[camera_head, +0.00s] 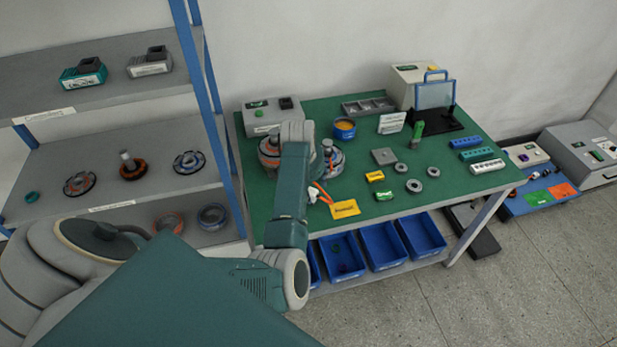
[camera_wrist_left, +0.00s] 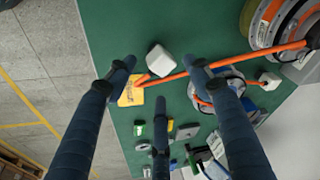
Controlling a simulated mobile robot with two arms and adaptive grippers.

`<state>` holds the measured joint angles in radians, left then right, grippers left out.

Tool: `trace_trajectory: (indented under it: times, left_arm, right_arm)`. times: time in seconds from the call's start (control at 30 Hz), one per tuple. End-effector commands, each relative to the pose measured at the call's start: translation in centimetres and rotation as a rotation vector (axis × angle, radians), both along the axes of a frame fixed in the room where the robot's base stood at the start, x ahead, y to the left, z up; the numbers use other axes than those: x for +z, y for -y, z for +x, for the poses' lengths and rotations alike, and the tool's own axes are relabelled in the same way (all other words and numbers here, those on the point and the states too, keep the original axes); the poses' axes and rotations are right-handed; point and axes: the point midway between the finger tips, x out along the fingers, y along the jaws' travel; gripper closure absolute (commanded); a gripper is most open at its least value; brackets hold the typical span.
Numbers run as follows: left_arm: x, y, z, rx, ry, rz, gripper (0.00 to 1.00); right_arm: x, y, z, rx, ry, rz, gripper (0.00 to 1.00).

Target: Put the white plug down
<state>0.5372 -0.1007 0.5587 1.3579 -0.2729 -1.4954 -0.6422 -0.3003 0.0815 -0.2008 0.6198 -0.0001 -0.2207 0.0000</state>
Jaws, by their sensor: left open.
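The white plug (camera_wrist_left: 159,60) lies on the green table (camera_wrist_left: 110,30) at the end of an orange cable (camera_wrist_left: 215,65) in the left wrist view. In the head view the plug (camera_head: 312,195) shows just right of my left arm. My left gripper (camera_wrist_left: 160,74) has its dark fingers spread, with the plug between and beyond the fingertips, apparently not gripped. In the head view my arm hides most of the gripper. My right gripper is in neither view.
A yellow label (camera_head: 345,209) lies beside the plug. A grey box (camera_head: 262,117), a blue cup (camera_head: 344,128), metal rings (camera_head: 414,185) and blue blocks (camera_head: 465,142) stand on the table. Blue bins (camera_head: 381,246) sit below. A shelf (camera_head: 110,165) stands left.

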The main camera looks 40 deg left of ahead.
Motion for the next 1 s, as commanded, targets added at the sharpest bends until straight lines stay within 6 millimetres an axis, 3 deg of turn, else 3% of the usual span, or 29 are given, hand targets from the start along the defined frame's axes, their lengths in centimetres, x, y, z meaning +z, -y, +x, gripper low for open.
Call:
trace_trajectory:
  times: [0.2, 0.4, 1.0]
  left_arm:
    - [4.5, 0.3, -1.2, 0.000, 0.004, 0.002, 0.48]
    - [6.9, 0.4, -2.0, 0.000, 0.002, 0.002, 0.48]
    - [7.5, 0.5, -2.2, -0.001, 0.000, 0.001, 0.48]
  right_arm:
    - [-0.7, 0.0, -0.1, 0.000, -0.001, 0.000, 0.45]
    - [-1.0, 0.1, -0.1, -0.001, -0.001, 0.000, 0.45]
    - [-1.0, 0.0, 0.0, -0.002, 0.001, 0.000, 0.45]
